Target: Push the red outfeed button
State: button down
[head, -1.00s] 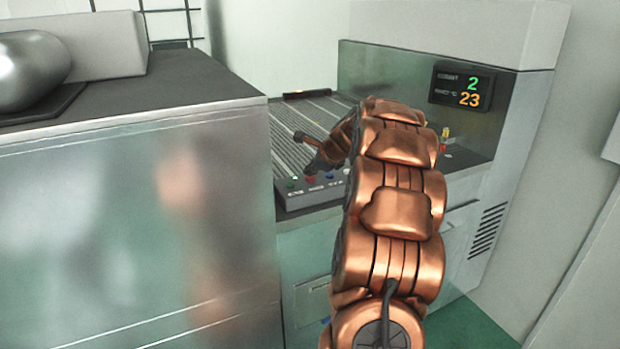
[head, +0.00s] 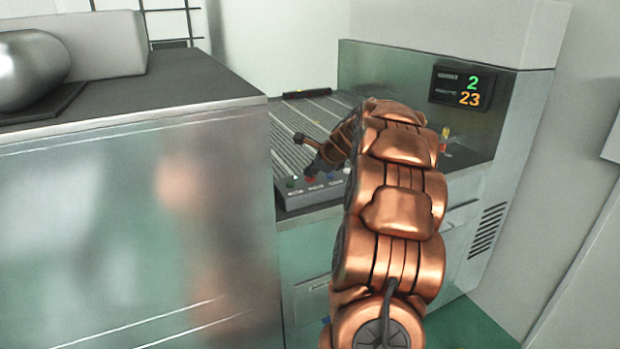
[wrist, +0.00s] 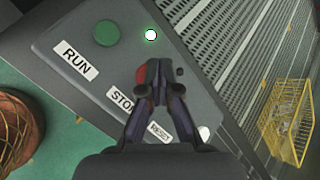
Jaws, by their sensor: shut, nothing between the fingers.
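The red button (wrist: 141,75) is on the grey control panel (wrist: 75,75), above the STOP label in the wrist view. My fingertips cover much of it, and only its left part shows. In the head view a bit of the red button (head: 311,179) shows just below the fingertips. My gripper (wrist: 155,75) is shut and empty, with its tips over the red button. It also shows in the head view (head: 309,170), pointing down at the panel. I cannot tell whether the tips touch the button.
A green button (wrist: 106,33) by the RUN label and a lit lamp (wrist: 151,35) are close by. The ribbed conveyor (wrist: 225,50) lies beside the panel, with a yellow wire basket (wrist: 288,120). A steel counter (head: 130,220) stands on the left, a display (head: 461,88) on the right.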

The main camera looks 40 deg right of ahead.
jog(key=shift+f, duration=0.2)
dwell(0.4)
jog(key=shift+r, duration=0.1)
jog(key=shift+r+p, duration=0.8)
jog(key=shift+p, duration=0.15)
notch_tip(320, 180, up, 5)
jog(key=p, duration=0.4)
jog(key=shift+p, duration=0.3)
dwell(0.6)
